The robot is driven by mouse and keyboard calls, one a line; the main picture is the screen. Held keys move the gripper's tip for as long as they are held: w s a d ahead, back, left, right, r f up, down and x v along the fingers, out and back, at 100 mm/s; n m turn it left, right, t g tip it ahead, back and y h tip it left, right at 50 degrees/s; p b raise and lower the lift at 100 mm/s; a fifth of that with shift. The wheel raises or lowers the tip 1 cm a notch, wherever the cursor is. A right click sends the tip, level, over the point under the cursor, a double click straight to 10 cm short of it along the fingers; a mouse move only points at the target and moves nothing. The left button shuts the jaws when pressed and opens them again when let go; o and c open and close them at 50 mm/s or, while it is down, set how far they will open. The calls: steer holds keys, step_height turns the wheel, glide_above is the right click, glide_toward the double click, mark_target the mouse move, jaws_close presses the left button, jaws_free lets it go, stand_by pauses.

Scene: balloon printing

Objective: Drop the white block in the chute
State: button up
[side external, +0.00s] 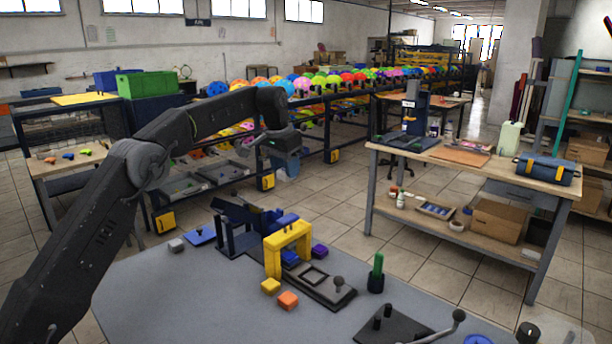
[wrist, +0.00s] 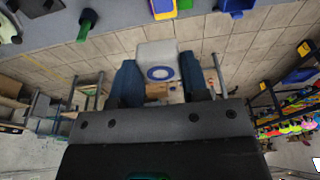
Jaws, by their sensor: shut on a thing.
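My gripper (side external: 284,146) is raised well above the table in the side view. In the wrist view its two blue fingers (wrist: 158,72) are shut on a pale white block (wrist: 155,50) with a blue ring on its face. The held block is hard to make out in the side view. A dark blue sloped piece (side external: 236,209), which may be the chute, stands on the table behind a yellow arch (side external: 287,246), below and left of my gripper. I cannot tell for sure which part is the chute.
A pale grey block (side external: 176,245) lies at the table's left edge. A yellow block (side external: 270,286), an orange block (side external: 288,300) and a purple block (side external: 320,251) lie around the arch. A green peg in a dark holder (side external: 376,275) stands to the right. The table's front left is clear.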

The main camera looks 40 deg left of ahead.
steer(key=s+a, duration=0.3)
steer(key=a, duration=0.7)
steer(key=s+a, duration=0.3)
steer(key=a, duration=0.6)
steer(key=shift+s+a+f, duration=0.1)
steer(key=shift+a+f, duration=0.1)
steer(key=shift+f, duration=1.9)
steer(key=shift+s+a+f, duration=0.1)
steer(key=shift+a+f, duration=0.05)
steer(key=shift+f, duration=1.95)
steer(key=shift+s+a+f, duration=0.1)
steer(key=shift+a+f, duration=0.1)
steer(key=shift+f, duration=1.9)
steer(key=o, duration=0.7)
steer(key=shift+o, duration=1.2)
step_height(320, 180, up, 14)
steer(key=s, duration=0.2)
steer(key=shift+s+f, duration=0.2)
steer(key=shift+s, duration=0.1)
